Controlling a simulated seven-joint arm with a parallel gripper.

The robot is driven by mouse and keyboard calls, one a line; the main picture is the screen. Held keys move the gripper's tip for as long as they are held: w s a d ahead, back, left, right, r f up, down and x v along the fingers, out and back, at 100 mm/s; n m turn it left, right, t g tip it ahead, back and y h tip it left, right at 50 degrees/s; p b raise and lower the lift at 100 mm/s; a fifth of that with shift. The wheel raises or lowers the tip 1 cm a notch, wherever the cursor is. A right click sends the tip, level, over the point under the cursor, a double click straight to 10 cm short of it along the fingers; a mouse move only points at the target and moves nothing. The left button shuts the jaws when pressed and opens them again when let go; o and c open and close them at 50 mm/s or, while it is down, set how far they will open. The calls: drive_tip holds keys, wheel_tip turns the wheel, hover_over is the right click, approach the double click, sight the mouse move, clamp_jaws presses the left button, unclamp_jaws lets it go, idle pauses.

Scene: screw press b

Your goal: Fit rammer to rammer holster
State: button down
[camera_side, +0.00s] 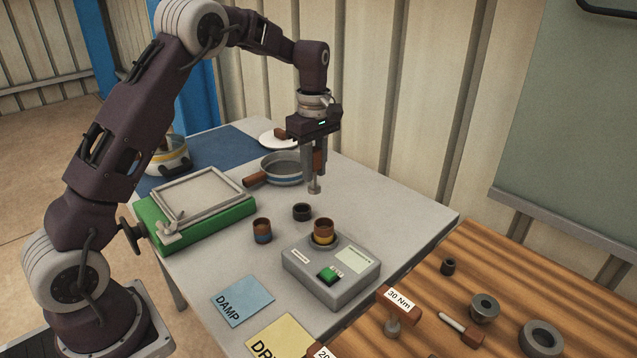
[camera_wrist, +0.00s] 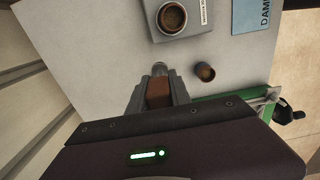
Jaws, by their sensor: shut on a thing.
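My gripper (camera_side: 313,170) is shut on the rammer and holds it upright above the grey table. The rammer's pale metal foot (camera_side: 315,187) points down below the fingers, clear of the tabletop. In the wrist view my gripper (camera_wrist: 158,98) has the rammer's brown body (camera_wrist: 158,92) between its fingers, with the metal end (camera_wrist: 159,69) beyond it. A short dark open ring (camera_side: 302,212) stands on the table below and slightly left of the rammer in the side view; it may be the rammer holster. I cannot make it out in the wrist view.
A grey tester (camera_side: 331,273) holding another cup (camera_side: 323,232) is in front. A pan (camera_side: 285,168) is close behind my gripper. A green framed box (camera_side: 205,214) stands left.

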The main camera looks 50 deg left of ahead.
drive_tip(key=w+a+f, duration=0.1)
drive_tip(key=a+f, duration=0.1)
drive_tip(key=a, duration=0.5)
drive_tip(key=shift+w+f, duration=0.4)
drive_tip(key=shift+f, duration=2.8)
drive_tip(key=shift+f, duration=0.1)
drive_tip(key=shift+f, duration=1.4)
drive_tip(key=shift+f, duration=0.15)
drive_tip(key=shift+f, duration=0.2)
